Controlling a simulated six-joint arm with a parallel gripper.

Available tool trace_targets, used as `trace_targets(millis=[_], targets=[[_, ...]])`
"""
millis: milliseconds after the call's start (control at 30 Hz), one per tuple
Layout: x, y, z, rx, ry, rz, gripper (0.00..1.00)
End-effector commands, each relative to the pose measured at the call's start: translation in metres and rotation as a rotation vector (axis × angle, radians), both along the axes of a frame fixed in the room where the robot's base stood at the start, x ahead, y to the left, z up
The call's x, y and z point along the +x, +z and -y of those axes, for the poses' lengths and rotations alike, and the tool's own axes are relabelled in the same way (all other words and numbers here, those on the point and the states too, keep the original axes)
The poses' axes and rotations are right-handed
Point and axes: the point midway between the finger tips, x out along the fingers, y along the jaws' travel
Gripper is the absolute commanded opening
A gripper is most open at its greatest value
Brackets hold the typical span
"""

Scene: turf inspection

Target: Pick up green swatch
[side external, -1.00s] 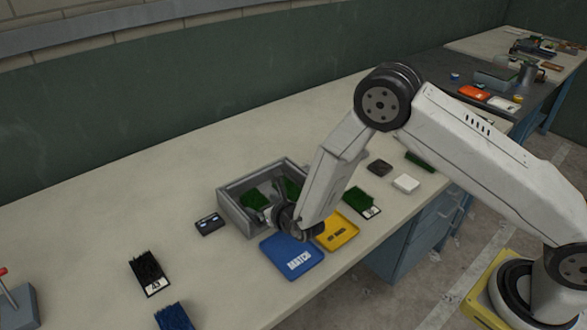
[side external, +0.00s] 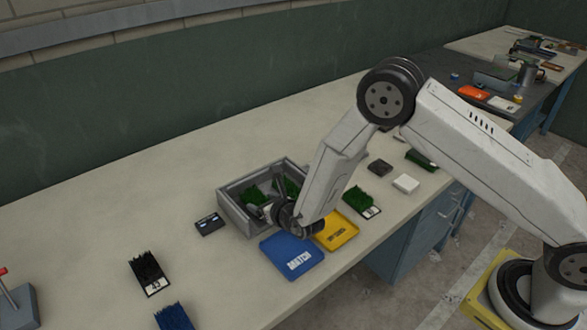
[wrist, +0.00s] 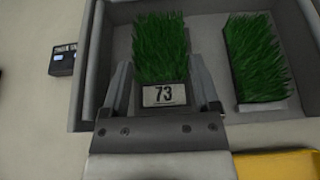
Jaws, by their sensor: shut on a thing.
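A green swatch (wrist: 160,48) with a white label reading 73 lies in the grey tray in the wrist view. My gripper (wrist: 162,90) has its two fingers on either side of the label end of this swatch and is shut on it. The swatch also shows in the side view (side external: 252,195), partly hidden by my gripper (side external: 266,208). A second green swatch (wrist: 257,60) lies to its right in the same tray; in the side view (side external: 288,187) it is partly covered.
The grey tray (side external: 234,213) has raised walls around the swatches. A blue tray marked MATCH (side external: 280,253) and a yellow tray (side external: 347,230) stand in front. A small dark device (side external: 209,225) sits left. Another green swatch (side external: 358,197) lies right.

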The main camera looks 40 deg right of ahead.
Motion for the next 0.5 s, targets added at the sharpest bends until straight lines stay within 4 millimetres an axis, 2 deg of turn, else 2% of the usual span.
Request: trace_targets(millis=[233, 500], targets=[[0.0, 0.025, 0.0, 0.002, -0.001, 0.002, 0.15], [-0.027, 0.056, 0.005, 0.001, 0.0, 0.001, 0.15]])
